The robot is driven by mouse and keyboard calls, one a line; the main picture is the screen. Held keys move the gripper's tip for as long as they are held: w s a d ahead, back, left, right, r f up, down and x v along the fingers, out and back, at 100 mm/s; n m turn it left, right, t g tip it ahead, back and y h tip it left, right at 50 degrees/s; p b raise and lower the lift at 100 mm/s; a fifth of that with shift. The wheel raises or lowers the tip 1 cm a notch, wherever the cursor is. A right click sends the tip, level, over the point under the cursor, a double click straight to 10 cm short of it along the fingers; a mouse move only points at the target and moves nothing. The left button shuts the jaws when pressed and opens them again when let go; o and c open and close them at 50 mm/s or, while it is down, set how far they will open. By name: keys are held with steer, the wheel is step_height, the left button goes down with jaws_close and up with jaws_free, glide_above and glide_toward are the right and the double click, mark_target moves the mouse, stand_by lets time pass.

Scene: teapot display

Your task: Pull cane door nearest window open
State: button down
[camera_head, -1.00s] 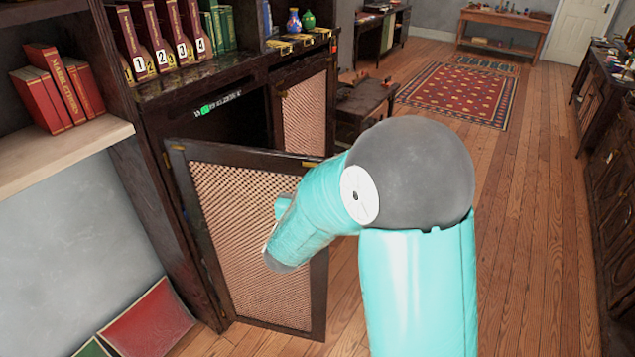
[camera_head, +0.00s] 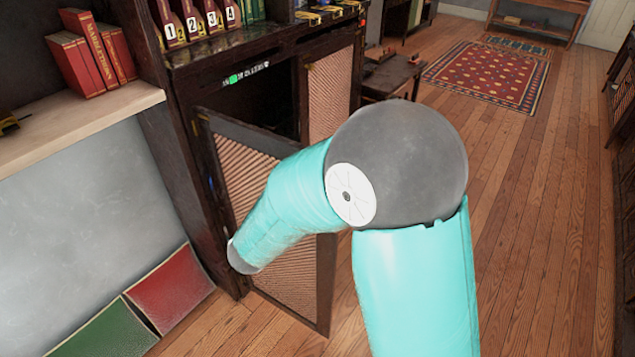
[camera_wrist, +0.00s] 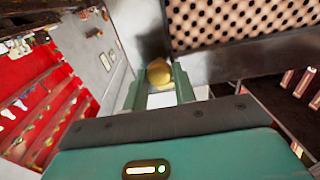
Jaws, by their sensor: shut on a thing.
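The open cane door (camera_head: 235,165) of the dark wooden cabinet stands swung out from its left side, with its cane panel and dark frame showing. In the wrist view, the cane panel (camera_wrist: 240,22) and its dark frame are at the top right. A round brass knob (camera_wrist: 159,71) sits between the green fingers of my gripper (camera_wrist: 160,88), which is shut on it. In the head view my arm covers part of the door, and my gripper and the knob are hidden.
A second cane door (camera_head: 330,95) is farther along the cabinet, beside the dark opening (camera_head: 265,105). Red books (camera_head: 85,60) stand on a pale shelf at left. Red (camera_head: 172,288) and green (camera_head: 105,332) panels lean low at left. The wooden floor (camera_head: 540,230) at right is clear.

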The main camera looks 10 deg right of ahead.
steer(key=shift+a, duration=0.1)
steer(key=c, duration=1.1)
jaws_free()
steer(key=shift+c, duration=0.2)
steer(key=v, duration=1.3)
steer(key=shift+s+a, duration=0.25)
steer(key=shift+s, duration=0.1)
steer(key=shift+r, duration=0.1)
